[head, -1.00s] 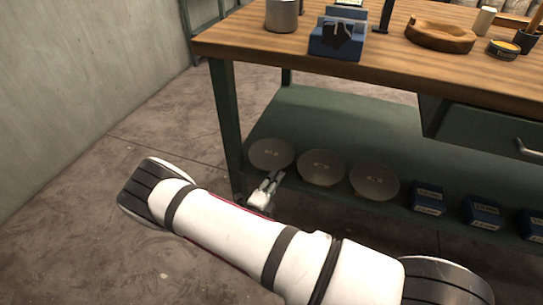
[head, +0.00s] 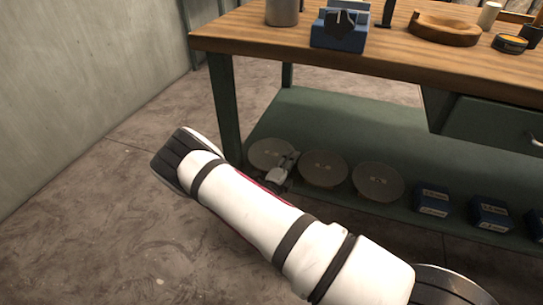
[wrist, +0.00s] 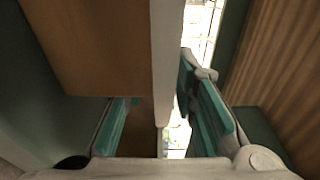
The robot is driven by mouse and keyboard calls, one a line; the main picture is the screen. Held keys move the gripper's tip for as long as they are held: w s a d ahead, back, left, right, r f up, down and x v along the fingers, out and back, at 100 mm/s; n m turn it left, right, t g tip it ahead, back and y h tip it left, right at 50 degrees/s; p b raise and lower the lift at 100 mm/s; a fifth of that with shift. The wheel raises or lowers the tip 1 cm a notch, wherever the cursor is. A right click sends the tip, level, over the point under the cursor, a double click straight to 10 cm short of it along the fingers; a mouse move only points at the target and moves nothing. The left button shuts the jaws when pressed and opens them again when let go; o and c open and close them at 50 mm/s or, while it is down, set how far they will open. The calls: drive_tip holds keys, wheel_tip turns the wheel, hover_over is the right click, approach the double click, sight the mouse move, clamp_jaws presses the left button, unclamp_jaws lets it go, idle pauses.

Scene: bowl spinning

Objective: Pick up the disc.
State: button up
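Three flat grey round discs stand in a row on the low green shelf in the head view: a left disc (head: 268,152), a middle disc (head: 323,170) and a right disc (head: 377,182). My gripper (head: 292,158) is at the shelf's front, by the right edge of the left disc and close to the middle disc. It partly covers the left disc. In the wrist view the teal-padded fingers of my gripper (wrist: 160,120) are apart. A pale upright strip shows between them; I cannot tell what it is. No disc is clearly recognisable there, and contact cannot be made out.
The green shelf (head: 330,125) is bare behind the discs. Several blue boxes (head: 432,199) stand to their right. A wooden bench top (head: 400,62) lies above, with a green leg (head: 224,105) at left and a drawer (head: 490,125) at right.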

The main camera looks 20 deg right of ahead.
clamp_jaws()
drive_tip(key=shift+r, duration=0.15)
